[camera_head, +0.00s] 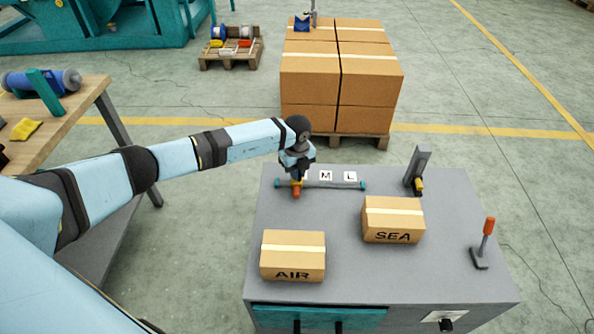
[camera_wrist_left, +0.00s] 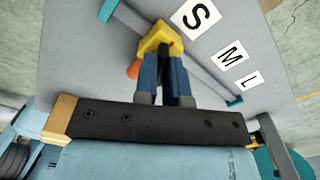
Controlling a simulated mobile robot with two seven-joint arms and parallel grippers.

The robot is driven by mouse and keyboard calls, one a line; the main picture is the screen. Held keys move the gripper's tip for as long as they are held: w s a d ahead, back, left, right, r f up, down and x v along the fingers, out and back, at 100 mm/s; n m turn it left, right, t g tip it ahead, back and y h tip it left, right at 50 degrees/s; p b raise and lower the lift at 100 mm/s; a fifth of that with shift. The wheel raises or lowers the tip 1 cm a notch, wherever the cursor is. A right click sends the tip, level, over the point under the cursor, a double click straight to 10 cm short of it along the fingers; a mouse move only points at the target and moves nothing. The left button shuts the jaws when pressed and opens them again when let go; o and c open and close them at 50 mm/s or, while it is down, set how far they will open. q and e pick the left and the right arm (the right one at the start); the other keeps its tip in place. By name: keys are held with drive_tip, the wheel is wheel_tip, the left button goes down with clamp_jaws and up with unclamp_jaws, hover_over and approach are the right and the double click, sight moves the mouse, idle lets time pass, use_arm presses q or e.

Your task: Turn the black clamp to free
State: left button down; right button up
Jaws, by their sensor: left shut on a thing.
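A black knob (camera_head: 446,324) sits on a white plate on the front face of the grey bench, at the lower edge of the head view. It may be the black clamp; its plate's writing is too small to read. My left gripper (camera_head: 298,175) is at the bench's back left, far from that knob. In the left wrist view its blue fingers (camera_wrist_left: 165,75) are shut on a yellow block (camera_wrist_left: 158,37) on a grey rail. An orange part (camera_head: 296,190) shows beside the block. My right gripper is not in view.
The rail has teal ends and S, M, L labels (camera_head: 326,175). Boxes marked AIR (camera_head: 293,256) and SEA (camera_head: 393,220) stand on the bench (camera_head: 360,275). An orange-handled lever (camera_head: 487,240) stands at right, a grey upright with a dark and yellow part (camera_head: 418,170) behind.

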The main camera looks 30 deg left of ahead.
use_arm(q)
drive_tip(key=c, duration=1.2)
unclamp_jaws()
wheel_tip(320, 180, up, 14)
drive_tip(key=b, duration=0.1)
drive_tip(key=shift+f, duration=0.1)
